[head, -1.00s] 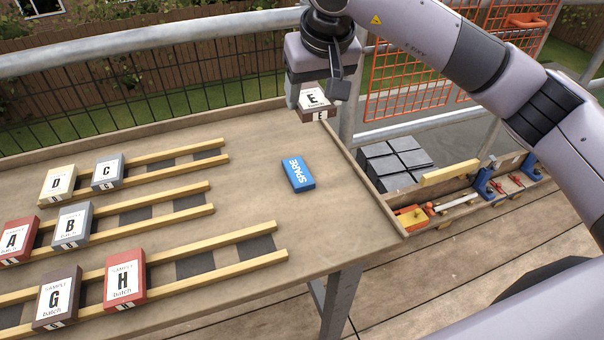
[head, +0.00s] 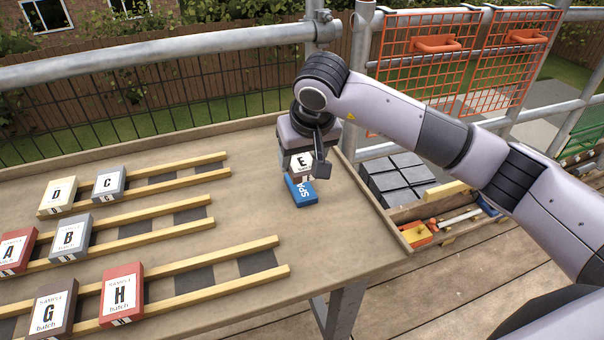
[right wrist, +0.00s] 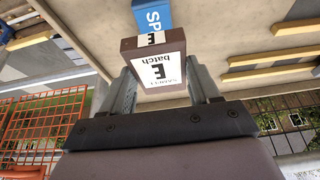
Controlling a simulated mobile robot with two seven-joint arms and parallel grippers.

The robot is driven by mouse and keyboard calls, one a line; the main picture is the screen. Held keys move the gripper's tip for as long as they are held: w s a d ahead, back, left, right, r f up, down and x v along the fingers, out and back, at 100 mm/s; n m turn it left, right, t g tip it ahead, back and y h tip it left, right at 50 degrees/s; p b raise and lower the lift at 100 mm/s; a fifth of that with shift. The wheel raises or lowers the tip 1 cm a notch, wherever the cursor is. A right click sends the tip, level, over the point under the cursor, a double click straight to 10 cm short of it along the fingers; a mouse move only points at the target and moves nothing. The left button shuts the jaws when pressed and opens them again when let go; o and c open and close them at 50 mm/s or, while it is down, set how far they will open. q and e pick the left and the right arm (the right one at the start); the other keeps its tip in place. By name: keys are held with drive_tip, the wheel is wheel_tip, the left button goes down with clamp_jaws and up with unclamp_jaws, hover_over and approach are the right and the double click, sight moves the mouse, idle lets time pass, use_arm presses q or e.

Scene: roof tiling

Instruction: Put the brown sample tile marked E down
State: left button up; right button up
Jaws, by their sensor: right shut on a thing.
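The brown sample tile marked E (head: 302,163) is held in my right gripper (head: 304,166) above the far right part of the table. In the right wrist view the tile E (right wrist: 155,66) sits between the two fingers of the right gripper (right wrist: 160,85), its white label facing the camera. The blue block marked SPARE (head: 300,191) lies on the table just in front of the tile in the head view, partly covered by the gripper. I cannot tell whether the tile touches the table or the block. My left gripper is not in view.
Pairs of wooden battens (head: 215,213) carry sample tiles, among them C (head: 109,183), B (head: 70,238) and H (head: 122,294). Their right ends are empty. The bare table top (head: 340,240) is clear right of them. A raised rim (head: 375,200) edges the table.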

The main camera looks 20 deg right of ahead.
sight(302, 188)
wheel_tip(302, 188, down, 5)
drive_tip(key=shift+r, duration=0.2)
drive_tip(key=shift+f, duration=0.2)
drive_tip(key=o, duration=1.2)
drive_tip(key=shift+c, duration=0.2)
drive_tip(key=shift+r, duration=0.1)
